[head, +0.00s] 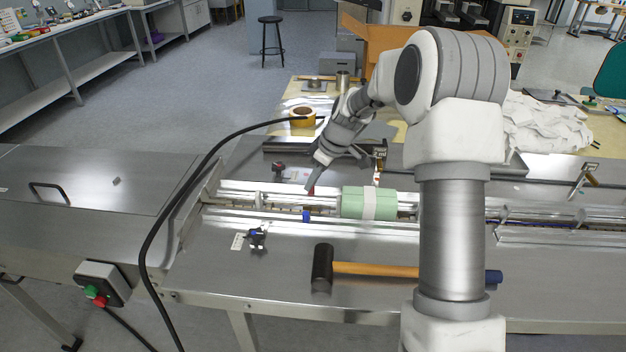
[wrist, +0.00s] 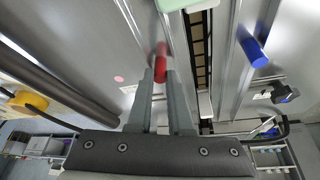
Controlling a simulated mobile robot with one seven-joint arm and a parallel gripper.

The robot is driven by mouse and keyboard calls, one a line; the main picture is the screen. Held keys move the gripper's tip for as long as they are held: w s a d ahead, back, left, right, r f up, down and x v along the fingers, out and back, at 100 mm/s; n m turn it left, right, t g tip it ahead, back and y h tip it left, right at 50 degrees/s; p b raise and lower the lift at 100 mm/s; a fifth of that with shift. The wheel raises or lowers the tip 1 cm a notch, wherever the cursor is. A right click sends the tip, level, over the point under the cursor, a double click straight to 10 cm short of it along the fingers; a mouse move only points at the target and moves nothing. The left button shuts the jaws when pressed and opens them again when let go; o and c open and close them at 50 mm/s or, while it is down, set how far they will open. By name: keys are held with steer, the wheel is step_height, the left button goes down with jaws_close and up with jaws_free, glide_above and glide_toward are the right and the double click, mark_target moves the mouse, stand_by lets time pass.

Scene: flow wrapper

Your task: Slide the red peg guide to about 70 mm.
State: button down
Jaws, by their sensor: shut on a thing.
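The red peg guide (wrist: 161,64) stands between my fingertips in the wrist view. My gripper (wrist: 160,76) is shut on it. In the head view only a small red part of the guide (head: 311,190) shows beneath my gripper (head: 313,180), at the far rail of the channel. The blue peg (head: 306,216) stands across the channel on the near side, and it also shows in the wrist view (wrist: 252,50). I cannot read any scale mark beside the red guide.
A green pack with a white band (head: 352,203) lies in the channel just right of the red guide. A dark-headed mallet (head: 322,268) lies on the near steel deck. A red knob (head: 278,167) and a tape roll (head: 302,117) are beyond the rail. A black cable arches at left.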

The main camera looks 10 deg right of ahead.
stand_by(0.4)
steer(key=shift+w, duration=0.25)
steer(key=c, duration=0.8)
jaws_free()
steer(key=p+v, duration=0.1)
steer(key=v, duration=1.6)
steer(key=shift+s+d+r+p, duration=0.15)
steer(key=shift+p, duration=0.25)
